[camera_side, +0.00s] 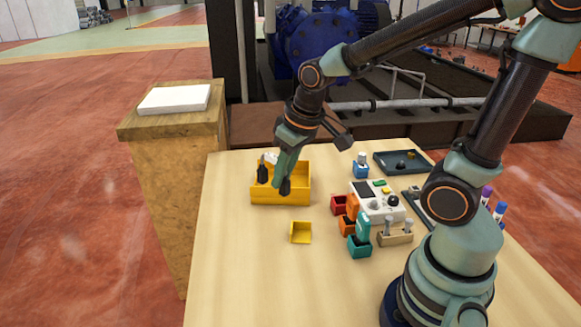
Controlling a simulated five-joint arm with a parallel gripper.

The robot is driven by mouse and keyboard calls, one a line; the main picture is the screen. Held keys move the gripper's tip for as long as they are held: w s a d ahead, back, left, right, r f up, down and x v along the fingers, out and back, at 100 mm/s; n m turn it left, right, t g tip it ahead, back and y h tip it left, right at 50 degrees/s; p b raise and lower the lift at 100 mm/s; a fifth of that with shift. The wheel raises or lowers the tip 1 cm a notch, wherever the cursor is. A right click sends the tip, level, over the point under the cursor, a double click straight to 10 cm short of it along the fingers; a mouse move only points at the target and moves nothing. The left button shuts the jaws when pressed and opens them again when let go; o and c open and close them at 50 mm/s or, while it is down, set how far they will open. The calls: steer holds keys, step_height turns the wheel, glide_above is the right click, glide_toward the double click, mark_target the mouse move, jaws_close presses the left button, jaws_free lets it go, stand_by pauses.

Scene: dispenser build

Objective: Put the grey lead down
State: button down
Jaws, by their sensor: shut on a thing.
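My gripper (284,178) points down over the right part of the yellow open box (280,197) on the wooden table. It is shut on a small dark grey piece (285,188), which I take to be the grey lead. The fingers hide most of it, and I cannot tell whether it touches the box. A dark upright thing (262,172) and some small white pieces (271,158) show at the left of the box.
A small yellow tray (301,233) lies in front of the box. Red, orange and teal bins (359,248), a white device (378,203), a wooden block (395,238) and a dark tray (404,169) stand to the right. The table's left front is clear.

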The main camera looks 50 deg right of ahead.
stand_by(0.3)
steer(key=shift+n+y, duration=0.4)
steer(key=shift+n, duration=0.2)
steer(key=shift+s+a+f, duration=0.35)
steer(key=shift+a+f, duration=0.85)
steer(key=shift+f, duration=1.3)
steer(key=shift+s+a+f, duration=0.35)
steer(key=shift+a+f, duration=0.8)
steer(key=shift+f, duration=1.4)
steer(key=shift+s+a+f, duration=0.35)
steer(key=shift+a+f, duration=0.85)
steer(key=shift+f, duration=1.3)
steer(key=shift+f, duration=0.5)
steer(key=c, duration=0.7)
jaws_free()
steer(key=shift+o, duration=0.2)
